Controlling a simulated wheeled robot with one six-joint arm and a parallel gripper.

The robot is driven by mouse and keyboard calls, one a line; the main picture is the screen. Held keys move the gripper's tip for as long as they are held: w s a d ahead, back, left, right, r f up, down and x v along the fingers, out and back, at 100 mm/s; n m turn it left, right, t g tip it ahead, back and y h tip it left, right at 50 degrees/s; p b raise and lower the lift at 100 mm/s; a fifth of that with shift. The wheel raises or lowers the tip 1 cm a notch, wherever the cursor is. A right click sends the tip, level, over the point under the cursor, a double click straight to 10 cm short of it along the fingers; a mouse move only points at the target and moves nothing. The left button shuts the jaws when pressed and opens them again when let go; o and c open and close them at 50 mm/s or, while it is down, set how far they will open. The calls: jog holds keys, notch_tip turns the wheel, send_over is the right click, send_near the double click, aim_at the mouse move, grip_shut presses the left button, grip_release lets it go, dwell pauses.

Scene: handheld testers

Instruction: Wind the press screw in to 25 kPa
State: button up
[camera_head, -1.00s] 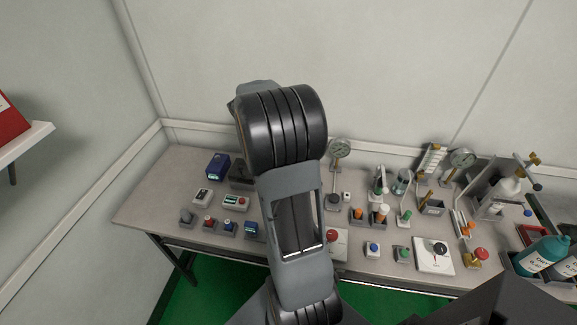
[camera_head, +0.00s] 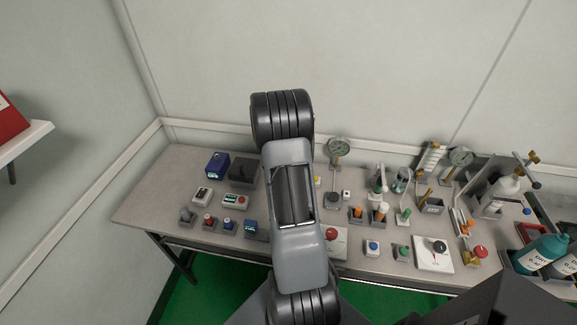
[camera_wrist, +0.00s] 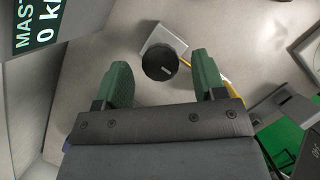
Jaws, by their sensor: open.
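In the wrist view, a round black knob (camera_wrist: 160,64) with a white mark sits on a light grey block (camera_wrist: 163,40); I take it as the press screw. My gripper (camera_wrist: 162,72) is open, with one green finger on each side of the knob and gaps showing between. I cannot tell how far it is from the knob in depth. A dark display (camera_wrist: 40,30) at the upper left, partly cut off, reads "MAS" and "0 k". In the head view my arm hides my gripper and the knob cannot be picked out.
A yellow strip or tube (camera_wrist: 225,85) runs by the right finger. A round dial (camera_wrist: 312,55) is cut off at the right edge. In the head view, the bench (camera_head: 150,205) carries several small testers, a dial gauge (camera_head: 339,147) and bottles (camera_head: 541,254) at the right.

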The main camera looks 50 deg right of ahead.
jog(key=shift+d+f, duration=0.1)
jog(key=shift+f, duration=0.25)
jog(key=c, duration=0.9)
jog(key=shift+m, duration=0.3)
